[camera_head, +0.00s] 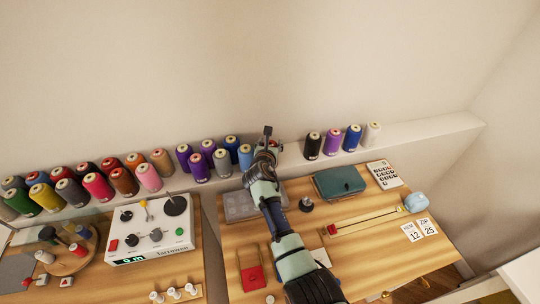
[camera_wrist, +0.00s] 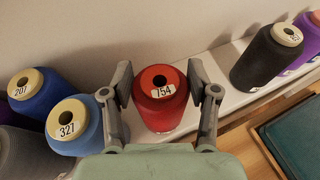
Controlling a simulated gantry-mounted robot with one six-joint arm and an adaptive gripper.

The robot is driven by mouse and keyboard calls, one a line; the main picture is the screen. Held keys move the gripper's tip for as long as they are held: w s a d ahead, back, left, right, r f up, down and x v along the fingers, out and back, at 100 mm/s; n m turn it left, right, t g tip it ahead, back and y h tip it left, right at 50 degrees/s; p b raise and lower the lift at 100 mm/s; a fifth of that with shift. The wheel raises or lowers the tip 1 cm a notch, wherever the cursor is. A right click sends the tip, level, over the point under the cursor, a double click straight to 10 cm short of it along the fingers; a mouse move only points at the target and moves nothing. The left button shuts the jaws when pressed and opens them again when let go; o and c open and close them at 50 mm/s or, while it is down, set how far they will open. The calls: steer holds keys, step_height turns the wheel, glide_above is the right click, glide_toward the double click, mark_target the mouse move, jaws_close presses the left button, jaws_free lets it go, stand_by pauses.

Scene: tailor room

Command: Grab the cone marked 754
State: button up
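My gripper (camera_wrist: 160,82) is open, with one finger on each side of the cone. A small gap shows between each finger pad and the cone. In the head view my gripper (camera_head: 268,132) is over the ledge by the wall, and my arm hides most of the red cone.
Blue cones marked 327 (camera_wrist: 75,127) and 207 (camera_wrist: 37,93) stand close on the left. A black cone (camera_wrist: 262,60) stands to the right, across a bare stretch of ledge. A teal box (camera_head: 340,182) lies on the table (camera_head: 375,262) below the ledge.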

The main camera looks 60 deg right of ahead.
jaws_close()
step_height(320, 180, up, 20)
steer(key=p, duration=0.7)
